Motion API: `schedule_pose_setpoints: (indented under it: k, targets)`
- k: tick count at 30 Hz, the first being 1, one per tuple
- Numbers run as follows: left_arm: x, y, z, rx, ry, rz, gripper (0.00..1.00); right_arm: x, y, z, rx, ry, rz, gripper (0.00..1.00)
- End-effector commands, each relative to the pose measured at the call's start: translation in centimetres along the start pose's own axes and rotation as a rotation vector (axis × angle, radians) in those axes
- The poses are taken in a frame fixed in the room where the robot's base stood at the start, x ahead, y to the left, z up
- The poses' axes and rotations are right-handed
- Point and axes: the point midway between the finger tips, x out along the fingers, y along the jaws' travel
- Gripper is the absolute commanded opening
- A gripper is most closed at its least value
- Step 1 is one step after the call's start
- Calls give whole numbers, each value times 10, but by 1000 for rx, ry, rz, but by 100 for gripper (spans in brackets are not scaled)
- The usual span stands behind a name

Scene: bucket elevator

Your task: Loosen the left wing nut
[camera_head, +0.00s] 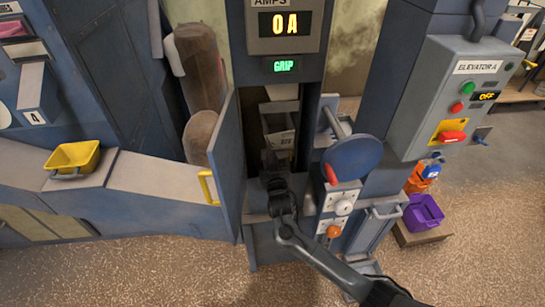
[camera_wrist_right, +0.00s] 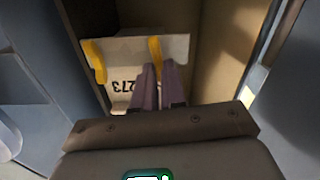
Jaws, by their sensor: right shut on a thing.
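A pale bucket (camera_head: 278,121) marked with a number hangs inside the open elevator casing in the head view. In the right wrist view the bucket (camera_wrist_right: 122,75) appears with its number upside down and two yellow wing nuts. One wing nut (camera_wrist_right: 95,60) is at picture left, free of my fingers. The left wing nut (camera_wrist_right: 155,48) is at picture right, at my fingertips. My right gripper (camera_head: 270,160) reaches into the casing below the bucket; its fingers (camera_wrist_right: 160,70) are close together on that wing nut. The fingertips partly hide it. My left gripper is not in view.
The open casing door (camera_head: 225,165) with a yellow handle stands left of my right arm. A blue round cover (camera_head: 352,158) and a knob panel stand close on the right. The control box (camera_head: 460,95) reads OFF; the amps display (camera_head: 285,23) reads 0 A.

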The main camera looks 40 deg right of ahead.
Motion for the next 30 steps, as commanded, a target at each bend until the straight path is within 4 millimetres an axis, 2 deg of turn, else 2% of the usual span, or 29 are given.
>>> schedule_pose_setpoints:
  k: [1,12,30]
  targets:
    - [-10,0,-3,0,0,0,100,0,0,-4,-35,-3,0,0]
    - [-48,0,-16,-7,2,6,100,0,-4,-4,-371,-3,0,0]
    - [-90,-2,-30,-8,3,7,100,0,-10,2,-942,0,1,0]
